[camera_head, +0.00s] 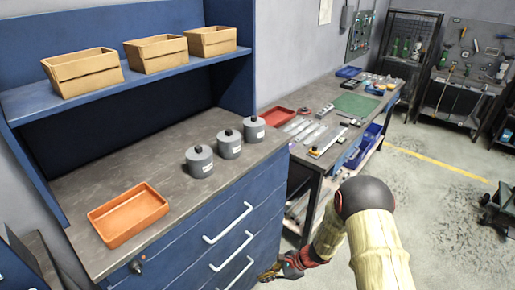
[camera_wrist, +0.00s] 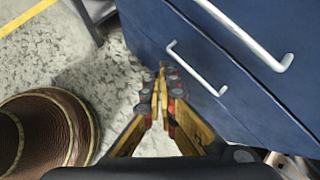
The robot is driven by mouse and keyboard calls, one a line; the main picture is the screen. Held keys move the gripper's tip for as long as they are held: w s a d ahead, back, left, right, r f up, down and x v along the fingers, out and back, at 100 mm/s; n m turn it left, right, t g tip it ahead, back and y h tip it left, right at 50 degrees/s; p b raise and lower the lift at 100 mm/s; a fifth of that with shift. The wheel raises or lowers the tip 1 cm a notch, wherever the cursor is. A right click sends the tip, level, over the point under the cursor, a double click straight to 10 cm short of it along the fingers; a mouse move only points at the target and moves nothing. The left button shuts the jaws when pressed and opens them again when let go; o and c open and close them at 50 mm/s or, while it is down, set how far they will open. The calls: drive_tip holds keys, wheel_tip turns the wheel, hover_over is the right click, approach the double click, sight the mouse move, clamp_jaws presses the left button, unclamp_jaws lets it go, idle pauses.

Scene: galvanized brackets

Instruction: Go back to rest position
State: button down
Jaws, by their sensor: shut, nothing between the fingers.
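My gripper (camera_head: 285,268) is low in front of the blue drawer cabinet, seen at the bottom middle of the head view. In the wrist view my gripper (camera_wrist: 160,72) points along the drawer fronts, with its yellow and red fingers together and nothing between them. My arm reaches down from the right of it in the head view. The blue cabinet (camera_head: 195,262) has several drawers with white handles (camera_head: 228,223). A drawer handle (camera_wrist: 196,68) also shows just right of the fingertips in the wrist view; I cannot tell the exact gap.
An orange tray (camera_head: 128,232) and three grey canisters (camera_head: 229,145) stand on the cabinet's worktop (camera_head: 130,160). Three cardboard bins (camera_head: 157,54) sit on the shelf above. A workbench (camera_head: 330,90) with tools stands behind my arm. Open floor (camera_head: 440,215) lies to the right.

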drive_tip(key=s+d+r+n+t+h, duration=0.1)
drive_tip(key=s+d+r+n+h, duration=0.2)
drive_tip(key=r, duration=1.1)
drive_tip(key=s+d+r+n+t+h, duration=0.2)
drive_tip(key=s+d+r+n, duration=0.5)
drive_tip(key=s+r, duration=0.6)
drive_tip(key=s+d+r+n+t+h, duration=0.2)
drive_tip(key=s+d+r+n, duration=0.4)
drive_tip(key=r, duration=1.1)
drive_tip(key=shift+s+r+h, duration=0.15)
drive_tip(key=shift+s+h, duration=0.65)
drive_tip(key=shift+s, duration=0.15)
